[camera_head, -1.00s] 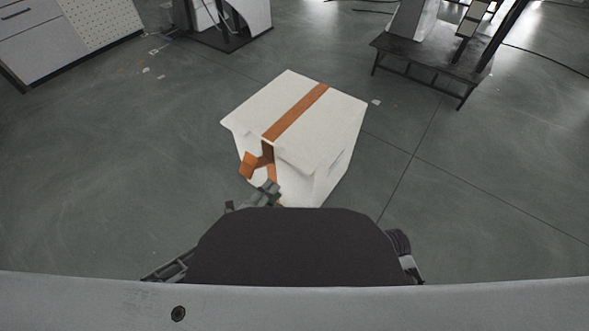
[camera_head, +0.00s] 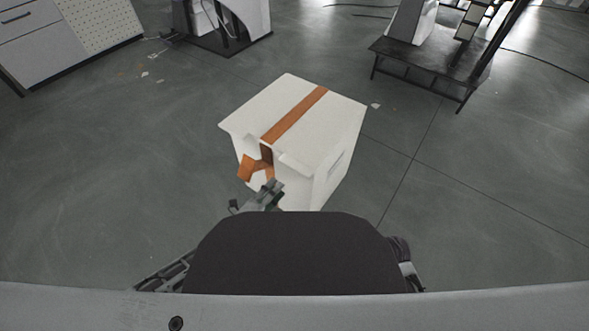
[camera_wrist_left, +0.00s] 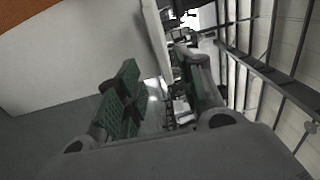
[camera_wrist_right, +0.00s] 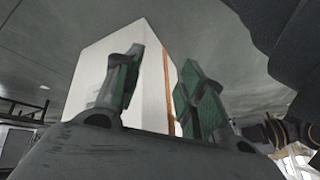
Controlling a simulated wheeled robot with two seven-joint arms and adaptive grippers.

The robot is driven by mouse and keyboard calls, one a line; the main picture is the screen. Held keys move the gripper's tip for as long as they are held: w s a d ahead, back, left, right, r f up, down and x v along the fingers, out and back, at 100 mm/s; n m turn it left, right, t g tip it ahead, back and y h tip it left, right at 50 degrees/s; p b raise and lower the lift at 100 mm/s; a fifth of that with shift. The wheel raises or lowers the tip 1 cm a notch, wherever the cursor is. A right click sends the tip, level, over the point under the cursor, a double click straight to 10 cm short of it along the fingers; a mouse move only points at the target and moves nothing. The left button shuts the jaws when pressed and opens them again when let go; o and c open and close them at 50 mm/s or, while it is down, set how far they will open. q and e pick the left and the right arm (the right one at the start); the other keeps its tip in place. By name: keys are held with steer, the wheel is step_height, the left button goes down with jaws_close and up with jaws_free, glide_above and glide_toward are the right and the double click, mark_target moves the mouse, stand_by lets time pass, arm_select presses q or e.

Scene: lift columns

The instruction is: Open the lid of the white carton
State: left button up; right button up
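The white carton (camera_head: 340,105) stands on the floor, with an orange tape stripe (camera_head: 296,113) across its top. My left gripper (camera_head: 272,190) is low at the near face, just below that gap. In the left wrist view its green-padded fingers (camera_wrist_left: 160,92) are apart, with a white carton edge (camera_wrist_left: 156,45) beyond them. My right gripper (camera_wrist_right: 163,88) is open in the right wrist view, facing the carton (camera_wrist_right: 148,70); my body hides it in the head view.
A dark low platform (camera_head: 425,62) with equipment stands at the back right. A cabinet (camera_head: 60,40) is at the back left, with a machine (camera_head: 225,25) beside it. The floor around the carton is mostly clear.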

mark_target(293, 170)
arm_select(q)
steer(key=shift+b+x, duration=1.9)
steer(key=shift+x, duration=3.8)
arm_select(e)
step_height(293, 170, down, 7)
steer(key=a+t, duration=0.1)
steer(key=shift+a+m+y, duration=0.15)
steer(key=shift+m+y, duration=0.15)
steer(key=shift+y, duration=0.1)
arm_select(q)
steer(key=shift+c, duration=0.3)
arm_select(e)
steer(key=shift+w, duration=0.1)
arm_select(q)
jaws_close()
